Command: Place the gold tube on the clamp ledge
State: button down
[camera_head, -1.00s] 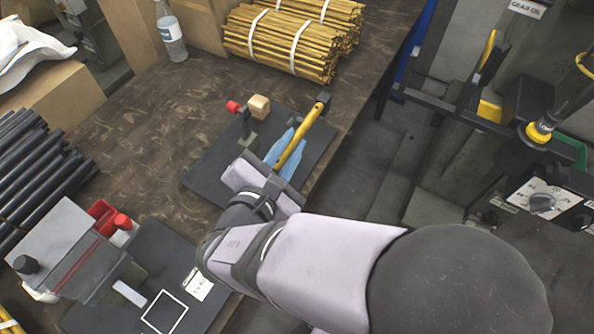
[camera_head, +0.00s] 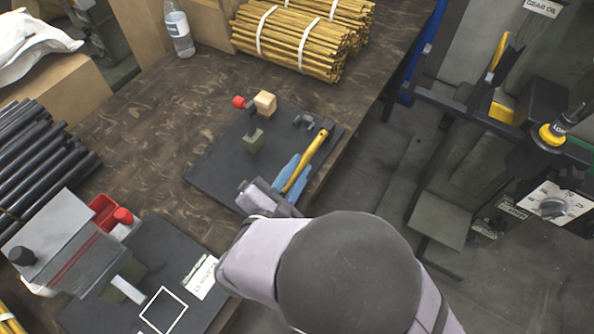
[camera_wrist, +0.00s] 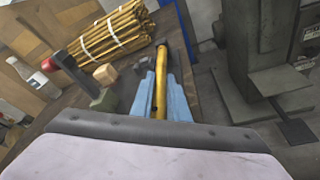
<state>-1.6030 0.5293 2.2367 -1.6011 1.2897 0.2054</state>
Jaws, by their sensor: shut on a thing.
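In the wrist view the tube (camera_wrist: 161,82) runs away from me between the two blue fingers (camera_wrist: 160,100). A clamp with a red knob (camera_head: 239,102) and a grey-green block base (camera_head: 253,141) stands on the dark mat, left of the tube. A small dark grey fitting (camera_head: 303,121) sits near the tube's far end. I cannot tell which surface is the ledge.
A wooden block (camera_head: 265,102) stands behind the clamp. Bundles of gold tubes (camera_head: 290,40) and a bottle (camera_head: 179,32) are at the back. Black tubes (camera_head: 40,160) and a grey press (camera_head: 65,245) are at left. The table ends just right of the mat (camera_head: 215,165).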

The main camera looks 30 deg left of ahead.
aim_at(284, 194)
jog(key=shift+f, duration=0.3)
jog(key=shift+f, duration=0.15)
jog(key=c, duration=1.7)
grip_release()
jog(key=shift+v, duration=3.85)
jog(key=shift+w, duration=0.1)
